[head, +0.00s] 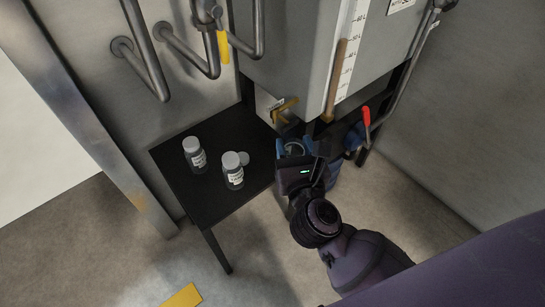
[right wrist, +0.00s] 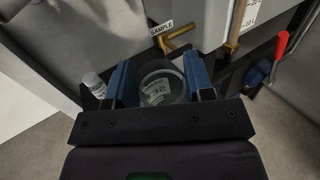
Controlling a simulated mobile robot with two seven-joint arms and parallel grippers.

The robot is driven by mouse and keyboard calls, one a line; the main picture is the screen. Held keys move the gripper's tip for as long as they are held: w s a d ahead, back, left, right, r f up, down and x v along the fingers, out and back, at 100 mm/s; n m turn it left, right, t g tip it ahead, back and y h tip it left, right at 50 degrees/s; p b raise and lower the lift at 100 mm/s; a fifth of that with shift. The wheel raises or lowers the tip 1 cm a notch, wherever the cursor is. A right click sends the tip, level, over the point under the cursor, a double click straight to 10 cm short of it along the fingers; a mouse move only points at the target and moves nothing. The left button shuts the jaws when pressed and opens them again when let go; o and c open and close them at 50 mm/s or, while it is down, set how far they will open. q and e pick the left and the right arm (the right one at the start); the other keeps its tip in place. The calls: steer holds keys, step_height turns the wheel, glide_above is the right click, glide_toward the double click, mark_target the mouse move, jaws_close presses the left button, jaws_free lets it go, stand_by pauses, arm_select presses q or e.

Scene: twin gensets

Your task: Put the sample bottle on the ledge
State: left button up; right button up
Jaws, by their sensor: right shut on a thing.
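The ledge (head: 207,207) is a black shelf-like top on a thin leg, left of centre in the head view. My right gripper (head: 297,152) is just past its right edge, under the grey tank. Its blue fingers are shut on a clear round sample bottle (right wrist: 160,88) with a pale printed label, in the right wrist view. In the head view the gripper mostly hides that bottle. A brass tap (right wrist: 178,41) beside a SAMPLE sign (right wrist: 161,28) is just beyond the bottle. My left gripper is not in view.
The ledge's front is clear. A red-handled valve (head: 366,118) is at right; pipes (head: 146,50) are at upper left.

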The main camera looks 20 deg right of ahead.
steer(key=w+a+f+m+g+h+b, duration=0.1)
steer(key=a+f+h+b, duration=0.1)
steer(key=f+b, duration=0.3)
steer(key=w+a+f+m+g+h+b, duration=0.1)
steer(key=a+f+m+h+b, duration=0.15)
steer(key=f, duration=0.45)
arm_select(q)
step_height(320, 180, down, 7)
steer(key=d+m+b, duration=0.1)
steer(key=b, duration=0.1)
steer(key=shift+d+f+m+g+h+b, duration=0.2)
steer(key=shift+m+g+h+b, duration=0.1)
steer(key=shift+b, duration=0.1)
arm_select(e)
steer(key=f+x, duration=0.2)
steer(key=x, duration=1.5)
steer(key=shift+w+a, duration=0.3)
steer(key=shift+f+n, duration=0.25)
steer(key=shift+f, duration=0.05)
